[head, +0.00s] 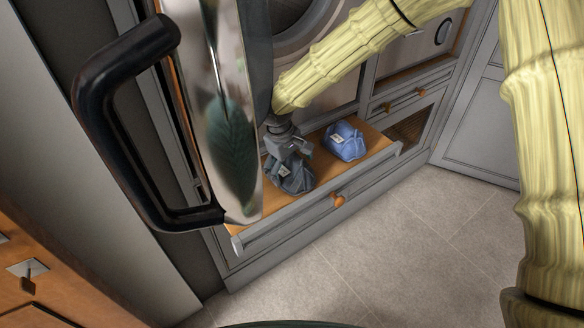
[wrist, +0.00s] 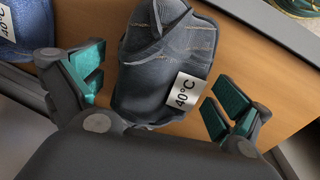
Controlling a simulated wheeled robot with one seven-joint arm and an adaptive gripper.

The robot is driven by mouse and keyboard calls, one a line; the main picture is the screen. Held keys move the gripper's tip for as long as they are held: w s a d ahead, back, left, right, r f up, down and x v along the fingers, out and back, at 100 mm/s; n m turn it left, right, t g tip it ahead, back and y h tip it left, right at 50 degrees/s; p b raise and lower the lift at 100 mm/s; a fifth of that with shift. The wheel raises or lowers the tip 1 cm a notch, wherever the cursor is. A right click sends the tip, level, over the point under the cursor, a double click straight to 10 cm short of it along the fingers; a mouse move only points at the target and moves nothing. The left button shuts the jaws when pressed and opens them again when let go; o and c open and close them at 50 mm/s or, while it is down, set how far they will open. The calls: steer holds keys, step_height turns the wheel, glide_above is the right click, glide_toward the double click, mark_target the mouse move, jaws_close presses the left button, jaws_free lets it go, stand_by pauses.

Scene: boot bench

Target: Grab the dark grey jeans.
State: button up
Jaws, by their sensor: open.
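The dark grey jeans (head: 296,179) lie bunched on the wooden surface of a pulled-out drawer, with a white tag. In the wrist view the dark grey jeans (wrist: 165,65) sit between the fingers, and their tag reads 40°C. My gripper (head: 287,148) is above and at the jeans in the head view, hiding part of them. In the wrist view my gripper (wrist: 155,95) is open, with one teal-padded finger on each side of the jeans.
A blue folded garment (head: 345,142) with a tag lies to the right on the same drawer (head: 290,214); its edge shows in the wrist view (wrist: 22,28). A shiny panel with a black handle (head: 125,70) blocks the left of the head view. The tiled floor (head: 400,250) is clear.

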steer(key=shift+w+d+f, duration=0.1)
steer(key=shift+f, duration=0.5)
steer(key=shift+w+d+f, duration=0.1)
steer(key=shift+f, duration=0.45)
steer(key=shift+c, duration=0.2)
steer(key=c, duration=1.2)
steer(key=shift+r, duration=0.1)
